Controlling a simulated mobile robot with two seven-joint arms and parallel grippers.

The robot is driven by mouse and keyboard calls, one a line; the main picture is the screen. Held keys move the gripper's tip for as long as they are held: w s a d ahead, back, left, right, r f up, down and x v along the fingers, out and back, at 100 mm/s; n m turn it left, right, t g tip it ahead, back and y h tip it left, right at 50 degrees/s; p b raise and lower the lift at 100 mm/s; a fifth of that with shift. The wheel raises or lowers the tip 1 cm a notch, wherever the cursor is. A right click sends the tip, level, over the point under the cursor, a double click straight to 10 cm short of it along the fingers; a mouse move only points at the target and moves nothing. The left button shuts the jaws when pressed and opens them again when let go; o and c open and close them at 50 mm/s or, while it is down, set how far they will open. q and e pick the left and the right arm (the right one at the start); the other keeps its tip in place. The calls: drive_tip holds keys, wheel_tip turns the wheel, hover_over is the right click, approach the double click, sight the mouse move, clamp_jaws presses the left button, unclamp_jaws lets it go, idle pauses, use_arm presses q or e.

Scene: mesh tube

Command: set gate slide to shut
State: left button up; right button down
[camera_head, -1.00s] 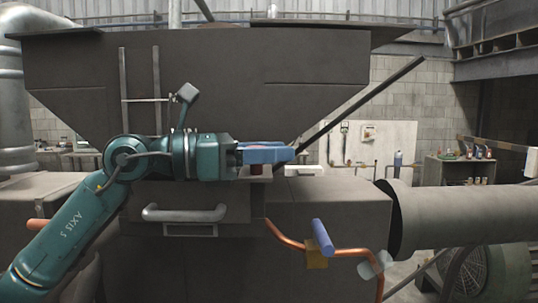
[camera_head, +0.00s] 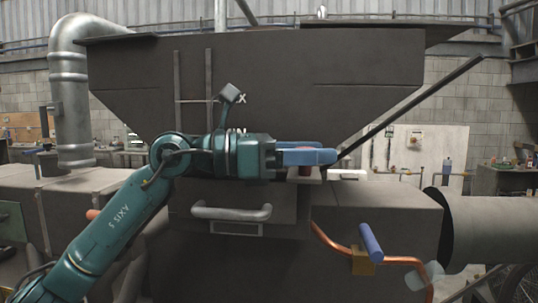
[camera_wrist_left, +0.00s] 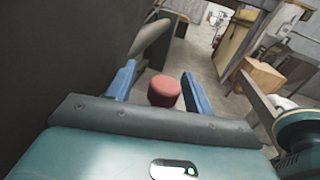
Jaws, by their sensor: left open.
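A dark grey hopper (camera_head: 300,70) fills the middle of the head view. Under its lower edge, a pale flat plate (camera_head: 312,178) sticks out, with a red knob (camera_head: 300,170) on it, which I take for the gate slide. My left gripper (camera_head: 322,157) lies level in front of the knob, its blue fingers pointing right and hiding most of it. In the left wrist view, the red knob (camera_wrist_left: 164,91) stands between the two open blue fingers of the gripper (camera_wrist_left: 159,76), with gaps visible at both sides. My right gripper is not in view.
A grey bar handle (camera_head: 232,212) sits below my left arm. An orange pipe (camera_head: 335,246) with a blue-handled valve (camera_head: 370,242) is at the lower right. A large grey duct (camera_head: 490,225) lies at the right. A dark slanted bar (camera_head: 410,110) rises right of the gripper.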

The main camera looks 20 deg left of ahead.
use_arm(q)
drive_tip(key=b+v, duration=0.3)
drive_tip(key=v, duration=0.8)
drive_tip(key=shift+s+a+b, duration=0.2)
drive_tip(key=shift+a+b, duration=0.15)
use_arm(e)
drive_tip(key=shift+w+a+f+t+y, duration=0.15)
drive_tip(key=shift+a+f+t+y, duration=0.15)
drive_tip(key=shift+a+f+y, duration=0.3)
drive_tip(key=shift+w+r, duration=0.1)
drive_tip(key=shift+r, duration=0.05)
